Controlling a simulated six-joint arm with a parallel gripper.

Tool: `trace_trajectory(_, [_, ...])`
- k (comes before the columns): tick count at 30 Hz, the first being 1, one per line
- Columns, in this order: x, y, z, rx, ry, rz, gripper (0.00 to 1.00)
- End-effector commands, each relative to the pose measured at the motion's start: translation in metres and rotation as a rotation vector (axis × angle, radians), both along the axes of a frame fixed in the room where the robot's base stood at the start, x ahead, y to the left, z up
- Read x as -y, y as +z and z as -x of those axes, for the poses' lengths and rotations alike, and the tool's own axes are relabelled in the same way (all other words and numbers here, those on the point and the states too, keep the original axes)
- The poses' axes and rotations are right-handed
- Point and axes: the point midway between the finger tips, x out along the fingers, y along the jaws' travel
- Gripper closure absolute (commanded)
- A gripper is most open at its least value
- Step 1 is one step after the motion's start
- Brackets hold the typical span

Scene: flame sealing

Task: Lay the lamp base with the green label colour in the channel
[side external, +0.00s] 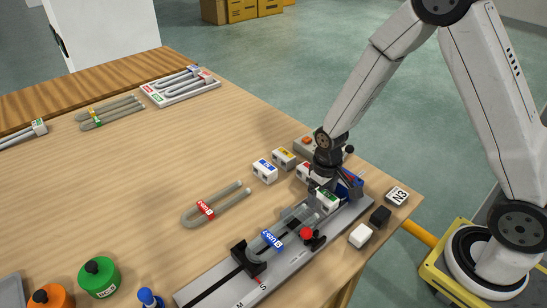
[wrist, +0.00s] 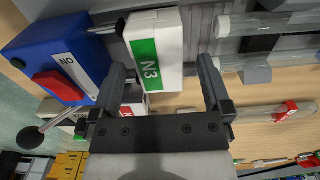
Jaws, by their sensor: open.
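The lamp base with the green label (wrist: 145,62) is a white block marked N3. In the wrist view it lies between the two fingers of my gripper (wrist: 162,72), which is open, with a gap showing on the right side. In the side view the green-labelled base (side external: 327,199) sits at the far end of the grey rail fixture (side external: 222,283), just under my gripper (side external: 322,184). A bent glass tube with a blue label (side external: 271,239) lies on the rail, its ends toward the base. The base appears to rest in the channel, but its underside is hidden.
A blue box (wrist: 45,50) with a red button is close left of my gripper. Bases with blue (side external: 265,170) and yellow (side external: 283,158) labels stand nearby. White (side external: 360,235) and black (side external: 380,216) blocks stand right of the rail. A red-labelled tube (side external: 206,209) lies left.

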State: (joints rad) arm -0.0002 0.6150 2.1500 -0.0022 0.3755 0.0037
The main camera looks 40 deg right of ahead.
Motion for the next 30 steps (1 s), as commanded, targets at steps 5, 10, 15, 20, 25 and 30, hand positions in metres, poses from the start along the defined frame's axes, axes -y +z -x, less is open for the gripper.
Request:
trace_trajectory(5, [0.000, 0.015, 0.000, 0.003, 0.000, 0.000, 0.01])
trace_trajectory(10, [0.000, 0.033, -0.001, 0.003, 0.000, 0.000, 0.01])
trace_trajectory(15, [0.000, 0.051, 0.000, 0.003, 0.000, 0.000, 0.01])
trace_trajectory(20, [0.000, 0.064, 0.000, 0.002, 0.000, 0.000, 0.01])
trace_trajectory(25, [0.000, 0.070, 0.000, 0.000, 0.000, 0.000, 0.01])
trace_trajectory(30, [0.000, 0.071, 0.000, -0.001, 0.000, 0.000, 0.01])
